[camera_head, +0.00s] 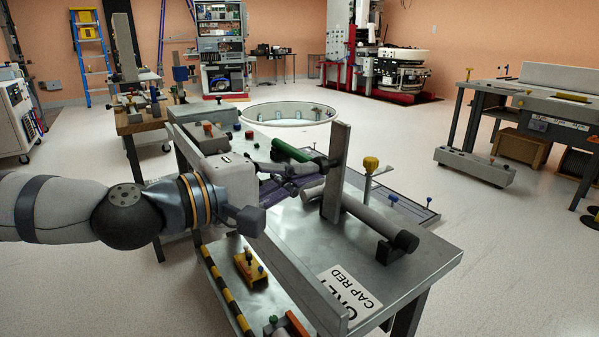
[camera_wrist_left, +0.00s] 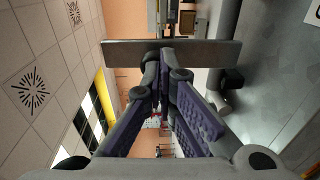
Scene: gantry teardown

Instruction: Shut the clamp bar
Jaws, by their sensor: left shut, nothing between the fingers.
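The clamp bar (camera_head: 337,172) is a flat grey bar standing upright on the metal bench, beside a grey tube (camera_head: 370,215) with a black end. In the left wrist view the bar (camera_wrist_left: 215,53) lies across the picture at the fingertips. My left gripper (camera_head: 318,168) reaches in from the left, its dark fingers with purple pads pointing at the bar's side. In the left wrist view my left gripper (camera_wrist_left: 165,58) has its tips together and empty. The tips are close to the bar; I cannot tell whether they touch. My right gripper is not in view.
The bench top (camera_head: 430,262) is bare at its right front. A green cylinder (camera_head: 290,150) lies behind the gripper, and a yellow-topped post (camera_head: 370,165) stands behind the tube. A raised plate (camera_head: 300,280) edges the bench front. A yellow block (camera_head: 250,268) sits on the lower ledge.

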